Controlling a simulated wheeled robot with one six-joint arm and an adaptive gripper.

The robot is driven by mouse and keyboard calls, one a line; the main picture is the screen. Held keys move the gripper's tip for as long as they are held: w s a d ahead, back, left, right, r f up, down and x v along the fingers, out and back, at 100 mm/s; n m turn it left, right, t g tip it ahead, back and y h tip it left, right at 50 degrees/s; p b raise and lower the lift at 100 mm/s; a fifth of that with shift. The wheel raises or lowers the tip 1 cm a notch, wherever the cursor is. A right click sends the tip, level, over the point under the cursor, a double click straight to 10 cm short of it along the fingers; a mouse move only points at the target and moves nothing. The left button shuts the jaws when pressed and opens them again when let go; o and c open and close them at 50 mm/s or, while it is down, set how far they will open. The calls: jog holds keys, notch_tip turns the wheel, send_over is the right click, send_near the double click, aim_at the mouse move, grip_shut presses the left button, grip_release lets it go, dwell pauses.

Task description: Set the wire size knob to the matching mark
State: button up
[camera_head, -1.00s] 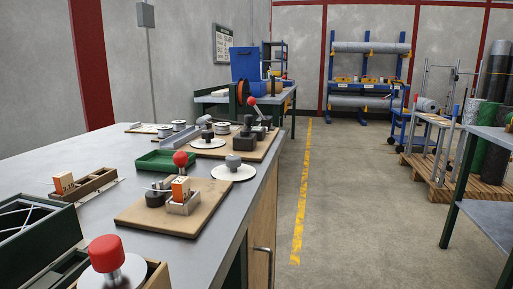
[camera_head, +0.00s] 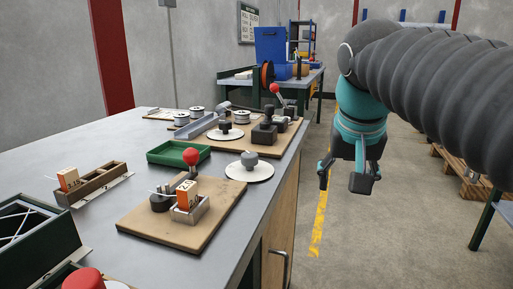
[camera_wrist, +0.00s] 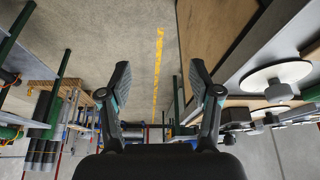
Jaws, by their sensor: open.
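A grey knob (camera_head: 249,160) stands on a white round dial (camera_head: 262,174) at the right edge of the bench. A second dark knob (camera_head: 225,127) sits on another white dial (camera_head: 211,135) on a wooden board farther back. I cannot tell which is the wire size knob, and the dial marks are too small to read. My gripper (camera_head: 343,180) hangs open and empty over the aisle, right of the bench and apart from both knobs. In the wrist view my gripper (camera_wrist: 160,82) has its fingers spread, with a white dial (camera_wrist: 274,77) to the right.
A wooden board (camera_head: 215,225) holds a red-knobbed lever (camera_head: 190,156) and an orange block (camera_head: 187,194). A green tray (camera_head: 178,153), another orange block (camera_head: 68,179) in a wooden box and spools (camera_head: 181,119) share the bench. The aisle floor is clear.

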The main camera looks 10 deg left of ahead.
jog(key=w+a+r+p, duration=0.1)
jog(key=w+a+r, duration=0.2)
jog(key=a+r, duration=0.6)
jog(key=m, duration=0.1)
send_near(249, 154)
jog(key=b+x, duration=0.2)
jog(key=x, duration=0.7)
jog(key=shift+f, duration=0.25)
jog(key=c, duration=1.1)
